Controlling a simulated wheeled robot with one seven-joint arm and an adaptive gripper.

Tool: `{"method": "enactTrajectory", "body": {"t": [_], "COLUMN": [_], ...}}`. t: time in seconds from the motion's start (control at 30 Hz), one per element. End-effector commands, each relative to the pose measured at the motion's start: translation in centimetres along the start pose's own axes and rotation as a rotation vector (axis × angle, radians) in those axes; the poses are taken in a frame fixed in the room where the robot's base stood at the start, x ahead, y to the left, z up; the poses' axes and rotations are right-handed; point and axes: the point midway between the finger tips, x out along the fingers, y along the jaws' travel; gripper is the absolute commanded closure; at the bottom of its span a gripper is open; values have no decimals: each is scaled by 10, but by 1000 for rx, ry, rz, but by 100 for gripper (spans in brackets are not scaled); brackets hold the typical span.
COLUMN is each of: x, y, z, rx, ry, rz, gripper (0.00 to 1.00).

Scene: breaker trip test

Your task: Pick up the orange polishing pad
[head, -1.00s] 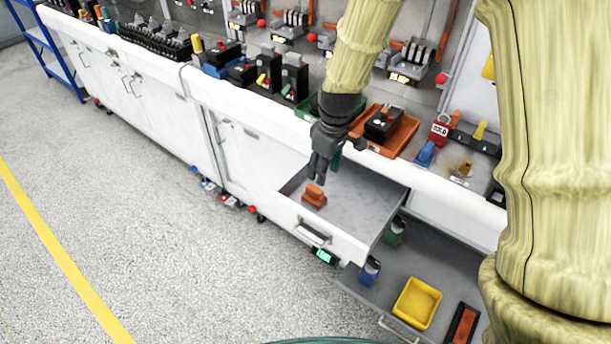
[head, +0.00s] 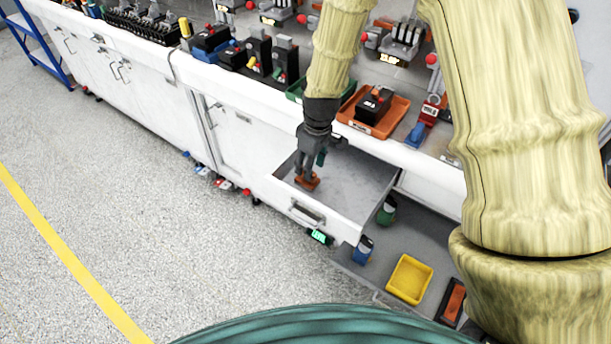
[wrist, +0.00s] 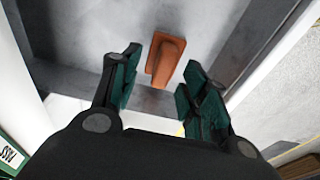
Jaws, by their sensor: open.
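The orange polishing pad (head: 307,182) lies on the floor of the open upper drawer (head: 350,180), toward its left front part. In the wrist view the orange pad (wrist: 165,60) has a raised grip and sits between and a little beyond my two green-lined fingers. My gripper (head: 306,178) reaches down into the drawer over the pad and hides part of it in the head view. In the wrist view my gripper (wrist: 158,92) is open, with a gap between each finger and the pad. It holds nothing.
A lower drawer or shelf holds a yellow tray (head: 409,279), an orange-and-black block (head: 453,302) and small blue and green items. An orange tray (head: 388,122) with a black device stands on the bench above. The drawer's walls stand close around my gripper.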

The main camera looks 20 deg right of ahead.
Motion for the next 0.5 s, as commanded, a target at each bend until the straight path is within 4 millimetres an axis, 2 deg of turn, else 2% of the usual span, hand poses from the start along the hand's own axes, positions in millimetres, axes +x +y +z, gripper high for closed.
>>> {"method": "enactTrajectory", "body": {"t": [0.3,0.5], "x": [31,42], "y": [1,0], "z": [-8,-8], "rx": [0,0], "ry": [-4,-4], "rz": [-4,-3], "gripper": [55,55]}}
